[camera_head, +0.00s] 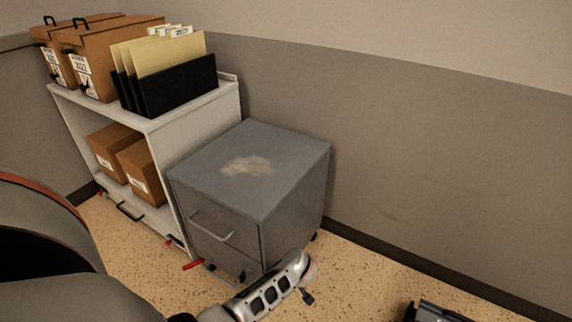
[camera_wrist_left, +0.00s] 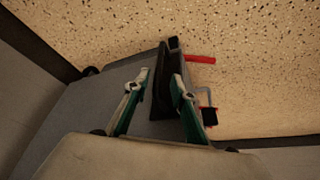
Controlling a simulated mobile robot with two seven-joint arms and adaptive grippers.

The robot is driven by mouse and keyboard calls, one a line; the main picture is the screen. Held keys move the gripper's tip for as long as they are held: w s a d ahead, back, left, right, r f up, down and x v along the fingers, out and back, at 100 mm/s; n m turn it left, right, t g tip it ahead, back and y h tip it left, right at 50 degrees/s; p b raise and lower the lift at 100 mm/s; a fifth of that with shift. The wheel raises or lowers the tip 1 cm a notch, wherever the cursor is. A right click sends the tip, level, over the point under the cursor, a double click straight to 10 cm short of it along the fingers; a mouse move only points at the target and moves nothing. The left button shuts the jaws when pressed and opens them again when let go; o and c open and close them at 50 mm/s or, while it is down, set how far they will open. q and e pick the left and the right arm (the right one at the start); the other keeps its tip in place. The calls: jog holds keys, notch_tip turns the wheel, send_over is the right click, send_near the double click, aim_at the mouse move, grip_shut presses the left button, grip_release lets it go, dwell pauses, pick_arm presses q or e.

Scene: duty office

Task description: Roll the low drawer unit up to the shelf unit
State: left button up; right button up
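The low drawer unit (camera_head: 285,190) is grey, with two drawers, a bar handle (camera_head: 212,229) and a pale worn patch on top. It stands upright just right of the white shelf unit (camera_head: 205,115); whether they touch is hidden. My left gripper (camera_head: 306,290) is low by the drawer unit's front right corner. In the left wrist view my left fingers (camera_wrist_left: 160,76) are apart, with a black part of unclear identity showing between them and the drawer unit's grey surface (camera_wrist_left: 75,118) beyond. What seems my right gripper (camera_head: 432,312) is cut off at the bottom edge.
A red lever (camera_head: 193,265) sticks out low between the two units and also shows in the left wrist view (camera_wrist_left: 200,59). Lidded boxes (camera_head: 105,55) and black file holders (camera_head: 180,87) stand on the shelf unit. A wall (camera_head: 430,170) runs behind. Speckled floor (camera_head: 365,275) is clear at right.

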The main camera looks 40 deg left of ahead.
pick_arm(q)
jog(key=v, duration=0.9)
jog(key=shift+a, duration=0.1)
